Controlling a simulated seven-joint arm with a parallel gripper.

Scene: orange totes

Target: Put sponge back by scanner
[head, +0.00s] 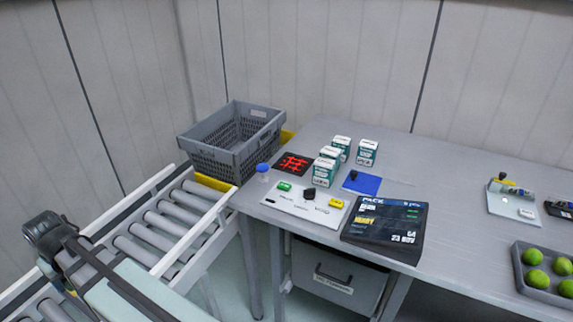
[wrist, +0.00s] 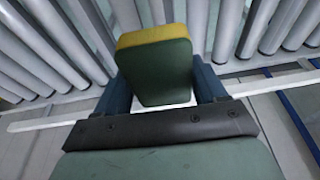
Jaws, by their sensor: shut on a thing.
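A sponge (wrist: 155,75), dark green with a yellow layer along its far edge, is in the wrist view. My gripper (wrist: 158,88) is shut on it, with a blue-grey finger at each side. The sponge is held over the grey conveyor rollers. In the head view my arm is at the lower left above the conveyor, and the sponge cannot be made out. A small grey and black device with a yellow part (head: 512,192) lies on a white mat (head: 500,210) on the right of the table. I cannot tell surely whether it is the scanner.
The grey table (head: 455,205) carries several white-green boxes (head: 325,170), a black PACK screen (head: 385,225), a labelled white mat (head: 300,208) and a blue square (head: 362,183). A grey crate (head: 225,150) stands behind the conveyor (head: 165,222). A tray (head: 530,290) of green balls is at right.

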